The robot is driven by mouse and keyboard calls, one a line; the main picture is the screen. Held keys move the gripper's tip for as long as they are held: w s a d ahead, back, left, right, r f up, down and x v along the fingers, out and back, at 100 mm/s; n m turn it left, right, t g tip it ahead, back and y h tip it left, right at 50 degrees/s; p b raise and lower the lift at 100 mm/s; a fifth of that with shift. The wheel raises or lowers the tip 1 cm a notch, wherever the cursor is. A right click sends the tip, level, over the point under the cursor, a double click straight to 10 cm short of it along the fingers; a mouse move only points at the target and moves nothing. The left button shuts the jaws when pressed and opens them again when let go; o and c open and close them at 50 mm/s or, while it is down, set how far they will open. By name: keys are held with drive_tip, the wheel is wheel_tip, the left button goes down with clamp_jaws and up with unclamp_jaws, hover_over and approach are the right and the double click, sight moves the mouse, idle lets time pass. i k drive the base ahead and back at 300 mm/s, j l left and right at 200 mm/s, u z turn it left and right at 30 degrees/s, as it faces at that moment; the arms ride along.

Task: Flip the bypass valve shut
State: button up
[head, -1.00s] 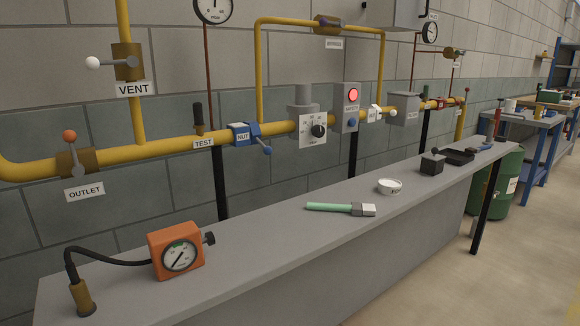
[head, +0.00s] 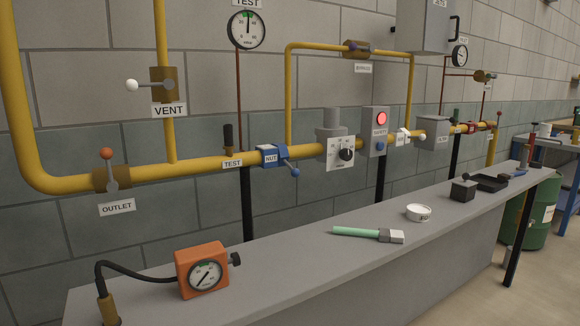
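The bypass valve is a brown brass body (head: 357,49) on the top run of a raised yellow pipe loop, upper middle of the head view. A small white label (head: 363,68), seemingly reading BYPASS, is below it. A small dark purple handle end shows at the body, but it is too small to tell which way the handle lies. My gripper is not in view.
The main yellow pipe (head: 205,164) runs along the block wall with several valves and gauges. Below it, a grey bench (head: 300,262) holds an orange gauge box (head: 202,270), a green-handled brush (head: 368,234) and a white tin (head: 419,213). Floor shows at right.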

sight(353, 46)
drive_tip(key=i+l+z, duration=0.5)
drive_tip(key=i+l, duration=0.5)
